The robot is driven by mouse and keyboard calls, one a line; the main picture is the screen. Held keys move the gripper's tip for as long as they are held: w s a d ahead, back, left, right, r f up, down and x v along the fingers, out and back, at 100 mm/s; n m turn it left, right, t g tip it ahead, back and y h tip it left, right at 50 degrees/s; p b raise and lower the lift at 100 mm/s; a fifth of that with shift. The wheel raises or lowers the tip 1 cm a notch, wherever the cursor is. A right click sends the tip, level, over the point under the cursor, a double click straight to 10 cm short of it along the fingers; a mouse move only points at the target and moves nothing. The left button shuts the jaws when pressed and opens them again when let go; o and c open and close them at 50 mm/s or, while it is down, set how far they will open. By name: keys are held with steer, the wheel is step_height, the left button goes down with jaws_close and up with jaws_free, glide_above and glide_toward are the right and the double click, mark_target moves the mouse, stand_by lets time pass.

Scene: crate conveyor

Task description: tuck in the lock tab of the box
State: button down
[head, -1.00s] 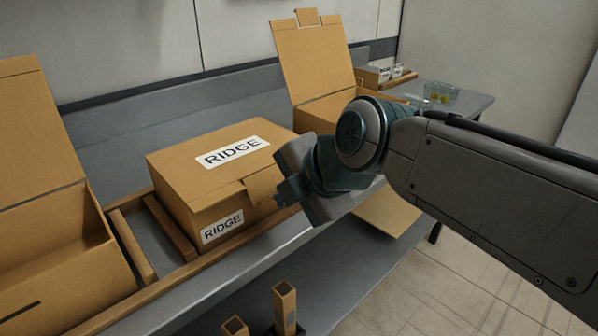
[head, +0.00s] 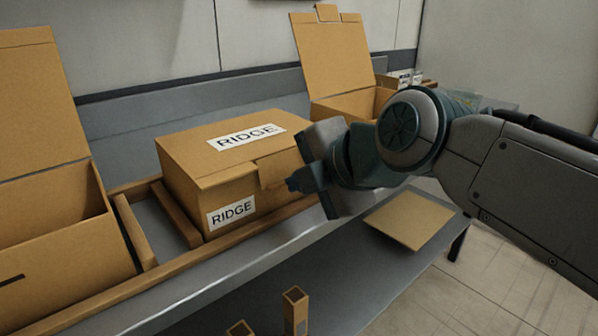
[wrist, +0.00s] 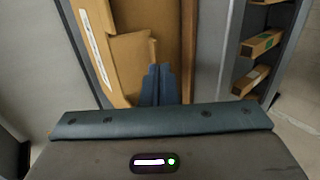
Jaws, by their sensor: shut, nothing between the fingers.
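The closed cardboard box (head: 190,160) labelled RIDGE stands on the grey bench, its lid down. Its lock tab (head: 277,168) is at the upper front edge, sticking out over the front wall; the slot behind it is hidden. My gripper (head: 292,184) is shut and empty, with its fingertips at the front of the box, close to the tab's right lower side. In the wrist view the shut fingers (wrist: 158,84) point at the box beside the tab (wrist: 131,62). I cannot tell whether they touch it.
Open boxes stand to the left (head: 50,225) and behind right (head: 335,70), lids raised. Wooden strips (head: 175,215) flank the RIDGE box on the bench. A flat cardboard piece (head: 410,219) lies on the lower shelf. Upright wooden posts (head: 295,310) stand below in front.

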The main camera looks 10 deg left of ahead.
steer(key=shift+r, duration=0.3)
steer(key=shift+s+d, duration=0.1)
steer(key=s+d+r+p, duration=0.1)
steer(key=s+d+r, duration=0.2)
steer(key=s+d, duration=0.5)
steer(key=shift+s+d, duration=0.3)
steer(key=shift+d, duration=0.85)
steer(key=shift+a, duration=0.1)
